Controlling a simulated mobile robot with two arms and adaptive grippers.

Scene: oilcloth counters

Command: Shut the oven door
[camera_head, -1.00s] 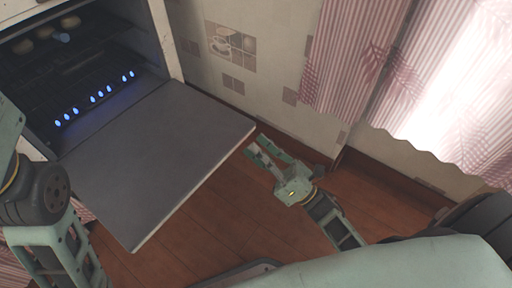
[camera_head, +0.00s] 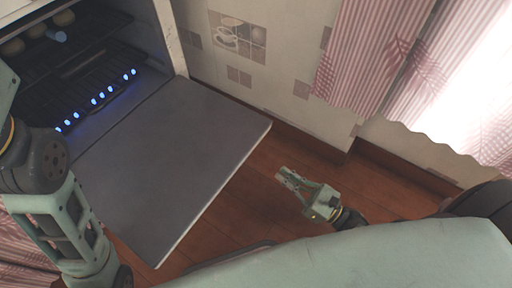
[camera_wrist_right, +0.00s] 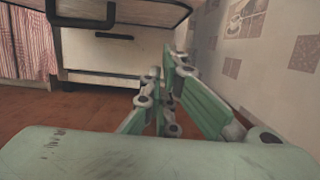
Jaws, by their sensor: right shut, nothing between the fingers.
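The oven (camera_head: 172,40) stands open at the upper left in the head view. Its grey door (camera_head: 180,160) is folded down, roughly flat, and reaches out over the floor. My right gripper (camera_head: 283,174) is shut and empty, to the right of the door's outer edge and apart from it in the picture. In the right wrist view the shut fingers (camera_wrist_right: 160,85) point toward the oven's lower front panel (camera_wrist_right: 105,55), with the door's edge (camera_wrist_right: 130,22) above. My left arm shows at the left of the head view, but its gripper is out of frame.
Inside the oven are dark racks (camera_head: 85,70), several round pale items and a row of blue flames (camera_head: 102,96). A tiled wall (camera_head: 275,95) and pink striped curtains (camera_head: 375,60) bound the right side. Wooden floor (camera_head: 245,205) is clear around my right gripper.

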